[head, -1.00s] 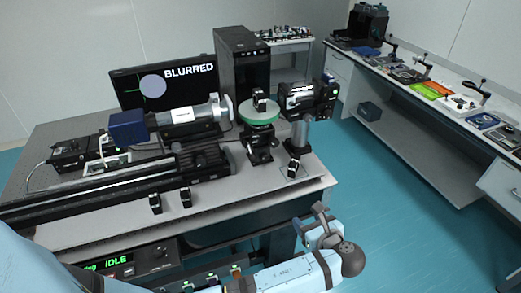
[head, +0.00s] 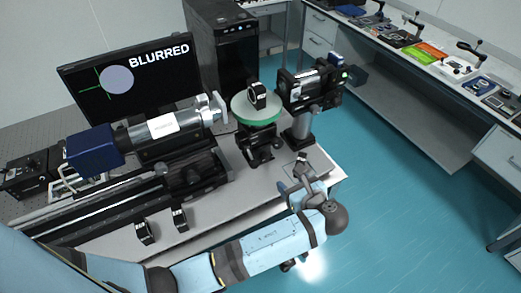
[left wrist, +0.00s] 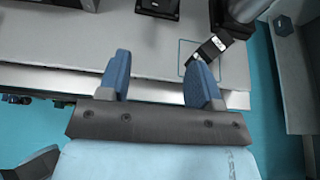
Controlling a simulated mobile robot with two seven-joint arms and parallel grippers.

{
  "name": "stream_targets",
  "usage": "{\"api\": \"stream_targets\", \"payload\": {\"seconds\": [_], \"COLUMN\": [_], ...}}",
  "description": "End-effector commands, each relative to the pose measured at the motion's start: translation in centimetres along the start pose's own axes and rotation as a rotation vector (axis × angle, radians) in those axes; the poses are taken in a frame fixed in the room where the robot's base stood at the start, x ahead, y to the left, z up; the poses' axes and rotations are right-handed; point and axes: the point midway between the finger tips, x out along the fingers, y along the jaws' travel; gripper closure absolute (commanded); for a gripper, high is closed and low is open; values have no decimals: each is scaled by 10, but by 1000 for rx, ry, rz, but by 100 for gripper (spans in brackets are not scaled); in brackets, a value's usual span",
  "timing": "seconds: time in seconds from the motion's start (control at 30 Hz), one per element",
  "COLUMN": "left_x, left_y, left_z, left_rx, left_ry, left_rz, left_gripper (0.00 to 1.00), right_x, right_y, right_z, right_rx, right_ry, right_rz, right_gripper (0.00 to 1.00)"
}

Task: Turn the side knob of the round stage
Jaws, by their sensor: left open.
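The round stage (head: 242,108) is a pale disc with a green rim on a black mount, near the right end of the optical table. A small black holder (head: 258,95) stands on top of it. Dark knob-like parts (head: 264,154) show on the mount below the disc; I cannot tell which is the side knob. My left gripper (head: 297,188) is open and empty at the table's front right edge, apart from the stage and lower in the picture. In the left wrist view its two blue fingers (left wrist: 160,78) are spread over the table edge. My right gripper is not in view.
A small black clamp with a white label (left wrist: 208,48) stands just beyond the fingers. A black camera-like unit on a post (head: 310,88) is right of the stage. A lens tube (head: 165,125) lies left of it. The monitor (head: 130,78) reads BLURRED. Open floor lies right.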

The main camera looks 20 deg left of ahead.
Motion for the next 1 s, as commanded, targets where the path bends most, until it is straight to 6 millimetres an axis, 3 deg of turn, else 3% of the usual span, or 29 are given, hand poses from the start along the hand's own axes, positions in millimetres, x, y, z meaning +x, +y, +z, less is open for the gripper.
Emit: {"api": "stream_targets", "payload": {"seconds": [0.27, 0.7, 1.0], "left_x": [10, 98, 134], "left_y": [0, 0, 0], "left_z": [0, 2, 0], "left_rx": [1, 3, 1], "left_ry": [0, -2, -1], "left_rz": [1, 3, 1], "left_gripper": [41, 41, 41], "right_x": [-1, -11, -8], "right_y": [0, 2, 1], "right_z": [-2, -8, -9], "right_rx": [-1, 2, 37], "right_ry": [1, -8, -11], "right_rz": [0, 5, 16], "right_gripper": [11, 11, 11]}}
